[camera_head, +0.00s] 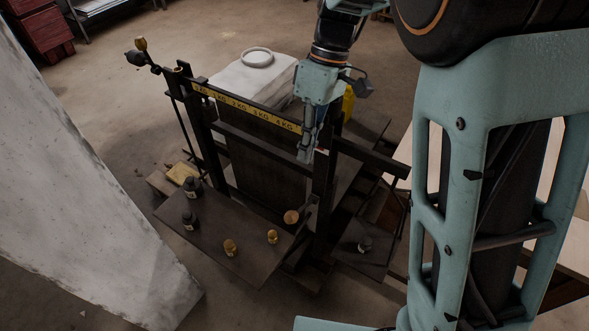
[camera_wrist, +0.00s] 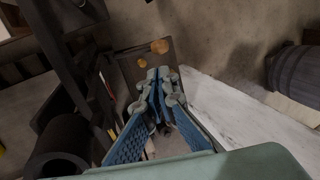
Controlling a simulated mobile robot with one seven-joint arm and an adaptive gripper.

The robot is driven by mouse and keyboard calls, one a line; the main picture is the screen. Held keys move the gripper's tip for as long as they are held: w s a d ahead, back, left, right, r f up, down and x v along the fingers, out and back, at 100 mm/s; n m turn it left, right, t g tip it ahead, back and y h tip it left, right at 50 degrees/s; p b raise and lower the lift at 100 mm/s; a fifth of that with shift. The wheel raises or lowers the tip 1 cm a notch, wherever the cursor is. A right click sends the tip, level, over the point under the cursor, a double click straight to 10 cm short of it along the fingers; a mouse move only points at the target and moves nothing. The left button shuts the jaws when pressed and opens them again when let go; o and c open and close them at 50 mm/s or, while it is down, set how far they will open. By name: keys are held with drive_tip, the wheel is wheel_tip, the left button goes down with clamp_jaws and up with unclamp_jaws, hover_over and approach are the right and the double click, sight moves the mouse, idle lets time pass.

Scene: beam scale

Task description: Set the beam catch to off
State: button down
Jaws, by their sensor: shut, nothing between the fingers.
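The dark beam scale (camera_head: 265,165) stands in the middle of the head view, with a yellow marked strip (camera_head: 240,102) along its beam. A round wooden-coloured knob or disc (camera_head: 291,216) shows low on its front near the right post. I cannot tell which part is the beam catch or how it is set; it may be hidden behind my gripper. My gripper (camera_head: 305,156) points down just in front of the beam's right end, near the right post. Its blue-padded fingers meet at the tips in the wrist view (camera_wrist: 158,72), with nothing seen between them.
Another dark weight (camera_head: 365,244) stands at the right. A white sack-like block (camera_head: 250,80) is behind the beam. A pale slab (camera_head: 80,190) fills the left.

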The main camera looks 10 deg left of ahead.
sight(291, 214)
drive_tip(key=x, duration=1.4)
drive_tip(key=shift+p, duration=0.4)
drive_tip(key=shift+s+a+f+t+h+b, duration=0.2)
drive_tip(key=shift+s+f+t+h+b, duration=0.1)
drive_tip(key=shift+s+f+t+b, duration=0.5)
drive_tip(key=shift+w+r, duration=0.1)
drive_tip(key=shift+w, duration=0.1)
